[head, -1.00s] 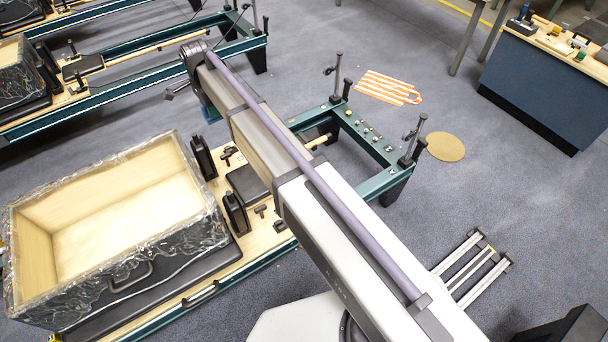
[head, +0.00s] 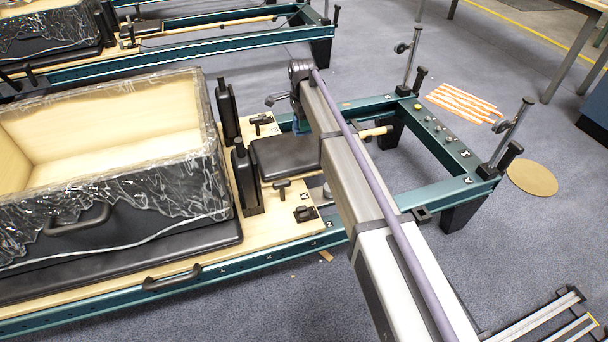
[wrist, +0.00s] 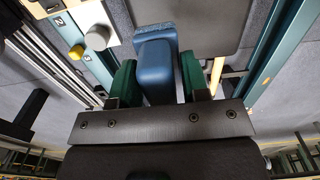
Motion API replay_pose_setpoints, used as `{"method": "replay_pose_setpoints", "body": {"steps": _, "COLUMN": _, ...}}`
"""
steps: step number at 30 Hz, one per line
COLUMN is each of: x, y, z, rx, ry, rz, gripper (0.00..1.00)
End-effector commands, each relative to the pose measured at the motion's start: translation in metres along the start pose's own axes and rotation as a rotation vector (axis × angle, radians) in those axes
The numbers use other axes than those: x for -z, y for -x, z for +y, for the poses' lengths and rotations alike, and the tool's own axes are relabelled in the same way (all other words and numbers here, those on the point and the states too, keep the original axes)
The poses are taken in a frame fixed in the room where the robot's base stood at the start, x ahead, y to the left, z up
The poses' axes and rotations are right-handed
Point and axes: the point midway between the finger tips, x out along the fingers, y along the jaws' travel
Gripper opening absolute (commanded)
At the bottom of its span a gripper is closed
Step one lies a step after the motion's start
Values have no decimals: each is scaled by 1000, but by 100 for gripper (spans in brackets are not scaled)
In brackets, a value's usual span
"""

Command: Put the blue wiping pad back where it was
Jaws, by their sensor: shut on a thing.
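The blue wiping pad (wrist: 157,72) is upright in the wrist view, with a lighter blue face along its top end. My gripper (wrist: 158,84) is shut on it, one green finger on each side. In the head view my arm hides most of the gripper and pad; only a small blue patch shows beside the arm's far end. There the gripper is over the nearest reformer's teal frame (head: 455,148), near its black headrest (head: 285,157). I cannot tell whether the pad touches anything beneath it.
A large wooden box wrapped in clear film (head: 110,125) stands on the reformer at left. Black shoulder blocks (head: 227,108) rise beside the headrest. Upright posts stand at the frame's end. A striped orange towel (head: 462,102) and a round tan disc (head: 532,177) lie on the floor.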

Motion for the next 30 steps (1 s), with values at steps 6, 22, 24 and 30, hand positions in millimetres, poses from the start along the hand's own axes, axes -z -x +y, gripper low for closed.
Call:
{"method": "replay_pose_setpoints", "body": {"steps": 6, "x": 0, "y": -14, "z": -1, "rx": 0, "ry": 1, "rz": 0, "gripper": 23}}
{"method": "replay_pose_setpoints", "body": {"steps": 22, "x": 0, "y": -98, "z": -1, "rx": 0, "ry": 1, "rz": 0, "gripper": 23}}
{"method": "replay_pose_setpoints", "body": {"steps": 24, "x": 0, "y": -107, "z": -1, "rx": 0, "ry": 1, "rz": 0, "gripper": 23}}
{"method": "replay_pose_setpoints", "body": {"steps": 30, "x": 0, "y": -102, "z": -1, "rx": 0, "ry": 1, "rz": 0, "gripper": 23}}
